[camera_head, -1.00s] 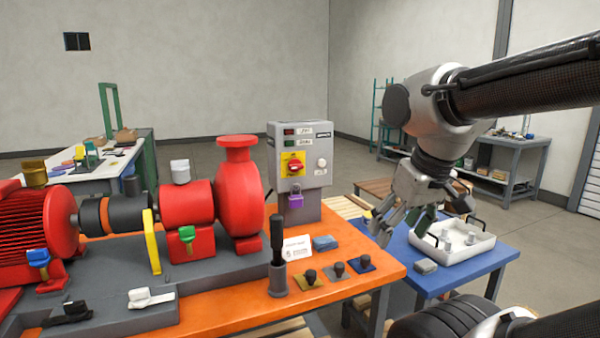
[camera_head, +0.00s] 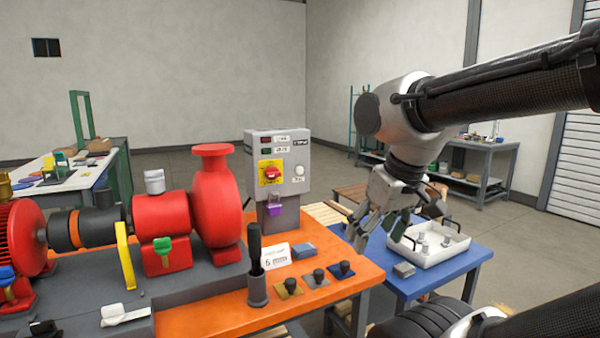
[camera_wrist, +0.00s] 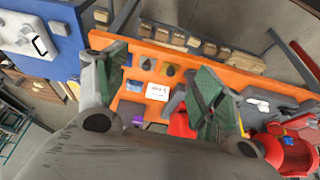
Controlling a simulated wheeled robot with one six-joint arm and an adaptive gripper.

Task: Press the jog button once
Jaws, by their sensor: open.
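A grey control box (camera_head: 277,160) stands at the back of the orange table. On its front, a pale round button (camera_head: 299,170) with a small label under it sits right of a red rotary switch (camera_head: 271,173) on a yellow plate. The label is too small to read. A purple padlock (camera_head: 275,210) hangs below the switch. My gripper (camera_head: 372,238) is open and empty, pointing down to the right of the box, clear of the button. In the wrist view its fingers (camera_wrist: 160,65) are spread above the orange table; the button does not show there.
The orange table (camera_head: 205,325) carries a red pump (camera_head: 215,195), a black-handled tool (camera_head: 256,265) in a holder, a white card (camera_head: 277,257) and several knobbed plates. A white tray (camera_head: 440,256) lies on the blue table (camera_head: 420,285) near my gripper.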

